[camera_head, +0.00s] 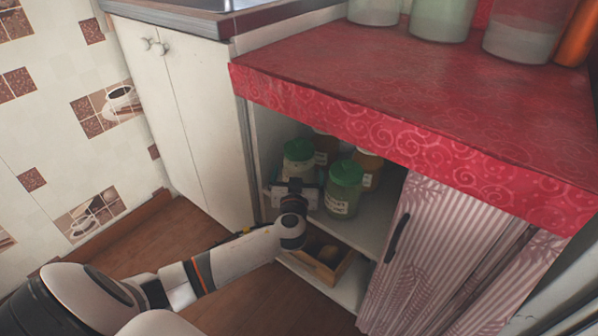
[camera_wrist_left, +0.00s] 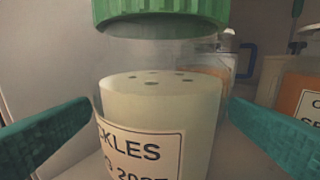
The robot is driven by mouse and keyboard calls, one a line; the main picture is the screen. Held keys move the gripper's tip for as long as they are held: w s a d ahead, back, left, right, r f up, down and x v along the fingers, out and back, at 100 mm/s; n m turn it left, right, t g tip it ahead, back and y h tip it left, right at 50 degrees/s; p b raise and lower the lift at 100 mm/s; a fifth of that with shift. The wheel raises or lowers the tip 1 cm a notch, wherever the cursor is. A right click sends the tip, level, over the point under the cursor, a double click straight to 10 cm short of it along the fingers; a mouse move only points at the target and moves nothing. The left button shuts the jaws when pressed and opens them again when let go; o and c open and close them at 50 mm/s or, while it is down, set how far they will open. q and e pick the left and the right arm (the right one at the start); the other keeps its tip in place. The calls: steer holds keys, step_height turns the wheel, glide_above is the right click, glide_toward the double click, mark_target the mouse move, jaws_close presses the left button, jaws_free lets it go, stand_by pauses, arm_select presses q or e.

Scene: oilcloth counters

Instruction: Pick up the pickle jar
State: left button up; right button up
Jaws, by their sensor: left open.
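The pickle jar (camera_wrist_left: 150,115) fills the middle of the left wrist view. It has a ribbed green lid (camera_wrist_left: 160,15), pale contents and a white label partly reading "CKLES". In the head view, a green-lidded jar (camera_head: 298,152) stands on the cupboard shelf just beyond my left gripper (camera_head: 295,186), which partly hides it; it appears to be the same jar. My left gripper is open. Its teal fingers (camera_wrist_left: 160,115) show on either side of the jar, with visible gaps. I cannot tell how deep they reach around it. My right gripper is not in view.
Another green-lidded jar (camera_head: 343,188) stands close on the right, with darker jars (camera_head: 368,165) behind. A wooden box (camera_head: 325,262) sits on the lower shelf.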

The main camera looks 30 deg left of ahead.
arm_select(q)
steer(key=shift+b+x, duration=0.3)
steer(key=shift+x, duration=1.15)
steer(key=c, duration=1.9)
steer(key=shift+w+r, duration=0.1)
steer(key=shift+r, duration=0.05)
steer(key=shift+c, duration=0.5)
steer(key=shift+r, duration=0.1)
